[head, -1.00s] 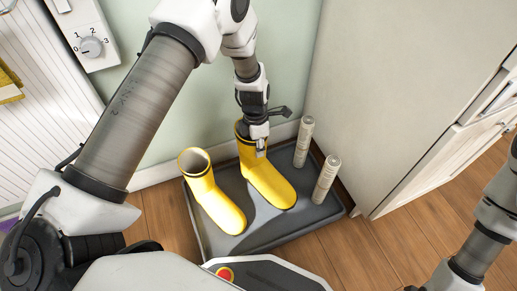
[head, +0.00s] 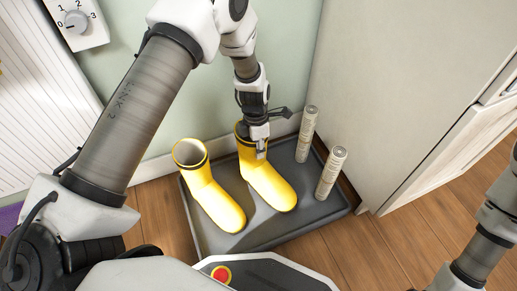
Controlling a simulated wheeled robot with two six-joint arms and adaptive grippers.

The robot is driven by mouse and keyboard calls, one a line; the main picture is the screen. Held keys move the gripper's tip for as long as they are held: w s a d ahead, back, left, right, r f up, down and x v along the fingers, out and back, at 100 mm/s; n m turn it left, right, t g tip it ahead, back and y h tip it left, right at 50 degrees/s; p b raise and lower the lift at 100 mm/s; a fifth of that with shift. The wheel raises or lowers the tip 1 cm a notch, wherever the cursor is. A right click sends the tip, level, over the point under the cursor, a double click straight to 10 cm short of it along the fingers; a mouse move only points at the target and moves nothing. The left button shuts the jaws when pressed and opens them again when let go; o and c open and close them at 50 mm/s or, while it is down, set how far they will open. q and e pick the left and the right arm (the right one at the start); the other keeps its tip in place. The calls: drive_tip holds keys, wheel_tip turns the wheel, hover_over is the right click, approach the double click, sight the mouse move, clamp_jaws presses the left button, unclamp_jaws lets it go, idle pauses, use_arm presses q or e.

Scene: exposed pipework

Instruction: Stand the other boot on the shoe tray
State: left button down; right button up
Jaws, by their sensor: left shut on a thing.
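Two yellow boots are at the grey shoe tray (head: 315,222) on the floor. The left boot (head: 213,193) stands upright on the tray, its toe towards me, with nothing holding it. The right boot (head: 268,184) is upright beside it, over the tray, its toe also towards me. My left gripper (head: 260,147) is shut on the rim of the right boot's shaft, from above. Whether its sole touches the tray is hard to tell. My right arm shows at the right edge, but its gripper is out of view.
Two pale upright cylinders, one (head: 307,134) behind and one (head: 331,173) in front, stand at the tray's right side. A pale cabinet (head: 410,100) stands to the right. A wall with a white radiator (head: 40,110) and a dial (head: 76,21) lies behind.

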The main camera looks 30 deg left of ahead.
use_arm(q)
drive_tip(key=shift+f, duration=0.5)
drive_tip(key=c, duration=0.6)
unclamp_jaws()
drive_tip(key=shift+r, duration=0.1)
drive_tip(key=r, duration=0.4)
drive_tip(key=w+a+r, duration=0.1)
drive_tip(key=r, duration=0.6)
drive_tip(key=shift+w+a+r, duration=0.2)
drive_tip(key=shift+r, duration=0.15)
drive_tip(key=shift+s, duration=0.1)
